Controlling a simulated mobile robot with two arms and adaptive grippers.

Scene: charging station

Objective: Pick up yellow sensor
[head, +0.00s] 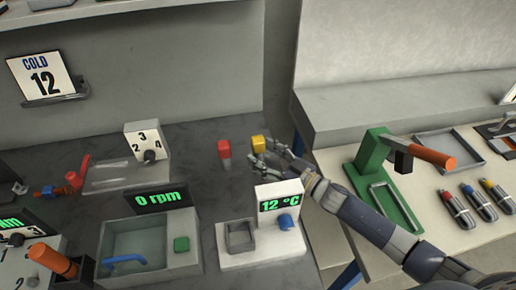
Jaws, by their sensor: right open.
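The yellow sensor (258,143) stands on the dark grey counter near the back wall, with its yellow top showing. My right gripper (263,155) is open and reaches in from the right, with its fingers close beside the sensor's lower part. The fingers hide some of the sensor's body. I cannot tell whether they touch it. My left gripper is not clearly seen.
A red-topped sensor (224,150) stands just left of the yellow one. In front are a 12 °C unit (265,250) and a 0 rpm bath (150,250). On the right table (440,240) are a green press (385,190) and several colour-capped cylinders (473,194).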

